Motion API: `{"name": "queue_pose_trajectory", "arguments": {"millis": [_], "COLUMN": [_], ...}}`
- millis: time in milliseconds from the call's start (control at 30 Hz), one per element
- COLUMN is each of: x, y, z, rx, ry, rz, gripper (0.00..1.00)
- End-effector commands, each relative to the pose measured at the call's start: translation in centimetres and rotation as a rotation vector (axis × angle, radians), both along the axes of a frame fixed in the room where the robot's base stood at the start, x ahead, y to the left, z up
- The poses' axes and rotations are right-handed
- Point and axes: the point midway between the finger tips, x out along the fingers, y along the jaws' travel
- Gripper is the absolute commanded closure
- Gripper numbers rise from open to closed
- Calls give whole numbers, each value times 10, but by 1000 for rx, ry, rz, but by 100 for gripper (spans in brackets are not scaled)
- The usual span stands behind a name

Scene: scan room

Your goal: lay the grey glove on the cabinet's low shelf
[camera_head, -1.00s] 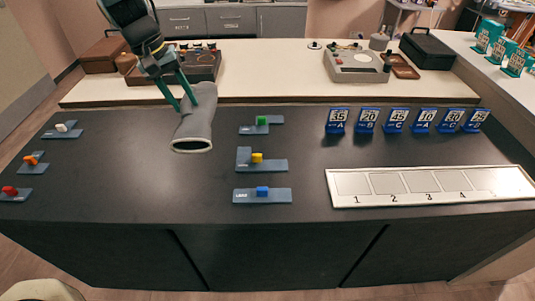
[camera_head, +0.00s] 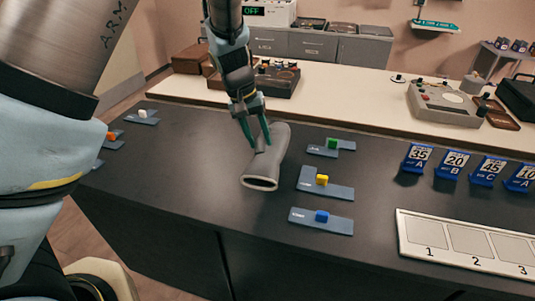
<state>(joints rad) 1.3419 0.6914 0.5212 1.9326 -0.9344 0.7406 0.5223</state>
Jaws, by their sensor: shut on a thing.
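The grey glove (camera_head: 264,165) is a long tube with its open cuff toward me, at or just above the dark table top (camera_head: 205,180). My gripper (camera_head: 258,142) comes down from above, and its green fingers are shut on the glove's upper part. Whether the glove still touches the table I cannot tell. A grey cabinet (camera_head: 325,45) with drawers stands at the back wall. I cannot make out a low shelf on it.
Blue plates with small coloured cubes (camera_head: 322,216) lie right of the glove. Blue number signs (camera_head: 455,163) and a numbered white tray (camera_head: 470,245) are farther right. A pale counter (camera_head: 340,105) with boxes and devices lies between table and cabinet.

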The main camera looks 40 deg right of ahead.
Motion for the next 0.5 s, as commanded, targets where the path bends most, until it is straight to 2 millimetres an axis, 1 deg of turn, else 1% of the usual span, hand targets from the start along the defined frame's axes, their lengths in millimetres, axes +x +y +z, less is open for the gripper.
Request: {"name": "queue_pose_trajectory", "arguments": {"millis": [33,200,400,500], "x": [0,0,0,0], "y": [1,0,0,0], "z": [-6,-20,-49,-55], "rx": [2,0,1,-2], "ry": [1,0,1,-1], "rz": [1,1,1,1], "gripper": [100,100,100,100]}}
